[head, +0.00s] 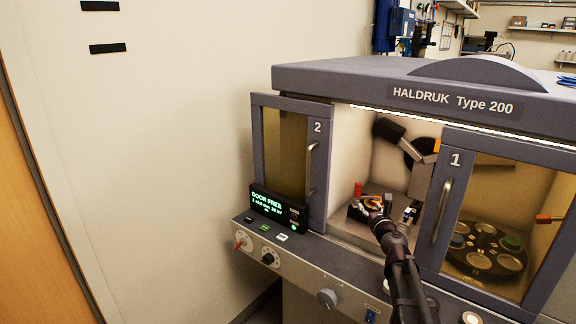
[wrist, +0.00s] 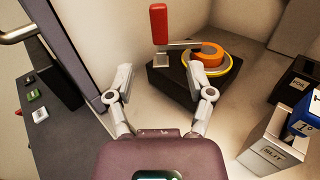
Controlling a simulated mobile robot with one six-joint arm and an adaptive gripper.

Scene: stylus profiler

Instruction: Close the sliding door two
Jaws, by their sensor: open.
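Sliding door two (head: 318,205), a grey-framed tinted panel marked 2, stands at the left of the cabinet, partly past its left edge. A wide gap lies between it and door one (head: 432,235). Door two has a vertical metal handle (head: 311,160). In the wrist view a grey door frame (wrist: 75,50) and a metal handle (wrist: 20,33) show at the left. My gripper (head: 374,210) reaches into the gap, right of door two and apart from its handle. In the wrist view my gripper (wrist: 160,80) has its fingers spread with nothing between them.
Inside stands a black block (wrist: 185,90) with a red-handled lever (wrist: 158,25) and an orange ring (wrist: 210,52), just ahead of my fingers. Boxes, one marked SLIT (wrist: 270,145), stand right. A display reading DOOR FREE (head: 268,203) sits before door two.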

